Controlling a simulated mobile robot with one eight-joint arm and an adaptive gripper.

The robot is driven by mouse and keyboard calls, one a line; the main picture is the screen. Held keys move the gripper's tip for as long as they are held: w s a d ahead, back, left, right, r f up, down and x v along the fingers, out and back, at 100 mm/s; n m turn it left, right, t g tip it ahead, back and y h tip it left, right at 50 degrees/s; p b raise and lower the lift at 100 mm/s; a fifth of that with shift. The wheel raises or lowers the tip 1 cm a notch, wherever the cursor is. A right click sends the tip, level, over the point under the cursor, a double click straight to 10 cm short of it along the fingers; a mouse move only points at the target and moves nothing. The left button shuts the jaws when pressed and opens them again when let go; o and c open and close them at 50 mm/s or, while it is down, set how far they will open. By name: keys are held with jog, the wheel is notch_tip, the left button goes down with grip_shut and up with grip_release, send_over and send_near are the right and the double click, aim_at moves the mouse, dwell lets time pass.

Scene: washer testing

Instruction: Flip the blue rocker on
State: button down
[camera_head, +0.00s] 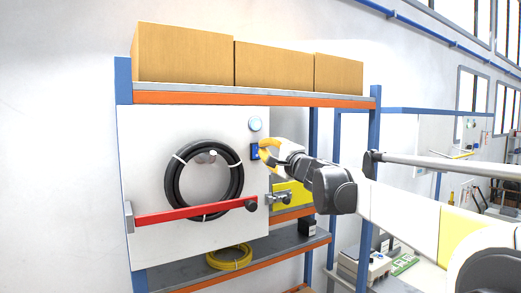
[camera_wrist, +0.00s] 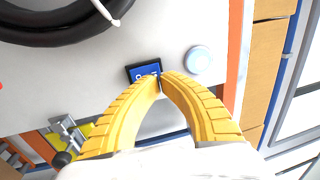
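The blue rocker (camera_head: 254,152) is a small blue switch in a dark frame near the right edge of the white panel (camera_head: 145,165). In the wrist view the rocker (camera_wrist: 144,70) shows just beyond my fingertips, with its lower right part hidden by them. My gripper (camera_head: 262,149) has yellow ribbed fingers and is right beside the rocker. In the wrist view the fingertips of my gripper (camera_wrist: 160,80) meet, with nothing seen between them. I cannot tell whether they touch the rocker.
A round pale button (camera_head: 255,124) is above the rocker. A coiled black hose (camera_head: 176,188) and a red bar (camera_head: 180,212) are on the panel to the left. A metal latch (camera_head: 279,198) is below my gripper. Cardboard boxes (camera_head: 185,55) stand on the top shelf.

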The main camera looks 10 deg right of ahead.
jog(key=s+d+r+b, duration=0.2)
jog(key=s+d, duration=0.1)
jog(key=s, duration=0.9)
jog(key=s+a+f+n+g+b, duration=0.25)
jog(key=s+a+f+b, duration=0.2)
jog(key=f, duration=0.75)
jog(key=s+a+f+n+g+b, duration=0.2)
jog(key=s+a+f+n+b, duration=0.25)
jog(key=f, duration=0.75)
jog(key=s+a+f+n+g+b, duration=0.25)
jog(key=s+f+b, duration=0.4)
jog(key=f, duration=0.65)
jog(key=s+d+f+n+g+h+b, duration=0.1)
jog(key=s+f+b, duration=0.4)
jog(key=f, duration=0.7)
jog(key=s+d+f+n+g+h+b, duration=0.2)
jog(key=s+d+f+h+b, duration=0.1)
jog(key=f, duration=0.9)
jog(key=s+d+f+n+g+h+b, duration=0.1)
jog(key=s+d+f+n+h+b, duration=0.1)
jog(key=s+f+b, duration=0.6)
notch_tip(320, 180, down, 5)
jog(key=shift+s+d+r+g, duration=0.2)
jog(key=shift+s+d+g, duration=0.1)
jog(key=shift+s+d, duration=0.3)
